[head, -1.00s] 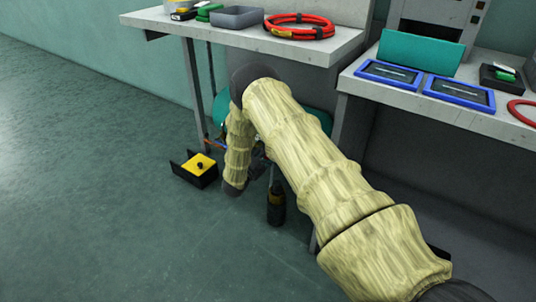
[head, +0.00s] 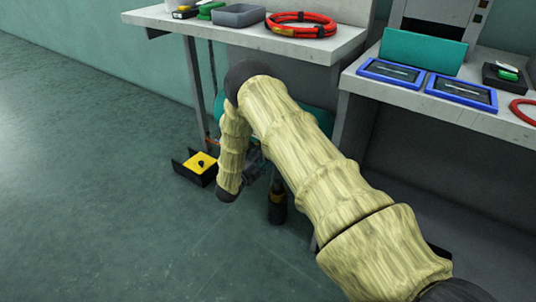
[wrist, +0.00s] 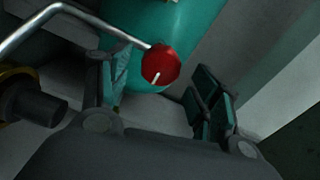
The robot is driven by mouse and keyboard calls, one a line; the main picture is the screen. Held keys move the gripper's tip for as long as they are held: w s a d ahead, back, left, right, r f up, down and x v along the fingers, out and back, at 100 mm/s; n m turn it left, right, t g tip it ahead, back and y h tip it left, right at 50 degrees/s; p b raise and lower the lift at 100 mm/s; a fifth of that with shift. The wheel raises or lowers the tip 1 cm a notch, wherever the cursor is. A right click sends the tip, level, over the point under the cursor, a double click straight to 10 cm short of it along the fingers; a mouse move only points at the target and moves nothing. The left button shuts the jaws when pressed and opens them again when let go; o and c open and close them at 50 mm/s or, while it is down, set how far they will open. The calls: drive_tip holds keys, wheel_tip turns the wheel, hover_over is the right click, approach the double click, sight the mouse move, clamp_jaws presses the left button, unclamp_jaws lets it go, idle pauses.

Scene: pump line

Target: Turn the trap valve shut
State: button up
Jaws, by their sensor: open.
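A round red valve knob (wrist: 161,64) with a white mark on its face shows in the wrist view, at the end of a bent silver pipe (wrist: 78,12). I take it to be the trap valve. A teal vessel (wrist: 168,22) is behind it. My gripper (wrist: 160,72) is open, with one finger to the left of the knob and the other to the right. I cannot tell how far the knob is from the fingertips. In the head view my arm hides the valve and most of my gripper.
A grey bench (head: 334,52) stands above and behind my arm, and a second bench (head: 350,80) is at the right. A black and yellow box (head: 196,167) sits on the floor left of my arm. Open floor (head: 90,200) lies at the left.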

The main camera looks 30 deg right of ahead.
drive_tip(key=v, duration=0.7)
drive_tip(key=shift+s+a, duration=0.15)
drive_tip(key=shift+a, duration=0.2)
drive_tip(key=shift+f, duration=0.1)
